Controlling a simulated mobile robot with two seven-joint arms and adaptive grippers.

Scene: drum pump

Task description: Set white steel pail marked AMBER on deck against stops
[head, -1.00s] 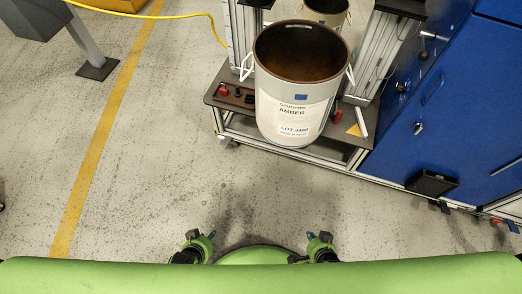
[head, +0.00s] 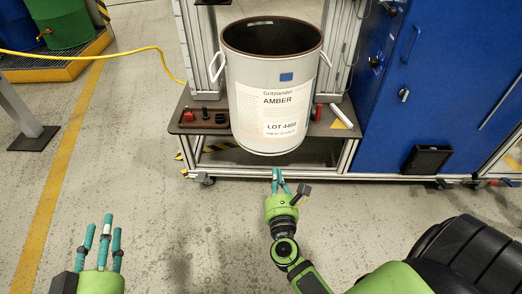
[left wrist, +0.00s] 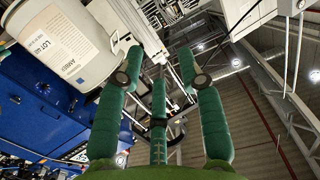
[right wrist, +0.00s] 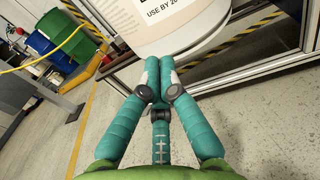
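The white steel pail marked AMBER (head: 275,85) is upright and open at the top, with a white handle on each side. It stands at the brown deck (head: 166,131), its base reaching below the deck's front edge in the picture. The contact under it is hidden. I cannot make out the stops. My right gripper (head: 278,176) is in front of and below the pail, fingers drawn together, empty. In the right wrist view the pail's lower edge (right wrist: 190,45) is just beyond the fingertips; contact is unclear. My left gripper (head: 101,228) is open and empty, left of the pail.
Small red and black fittings (head: 205,114) sit on the deck left of the pail; a red piece (head: 318,112) and white cylinder (head: 342,116) are at right. Metal posts rise behind. A blue cabinet (head: 430,90) stands right.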

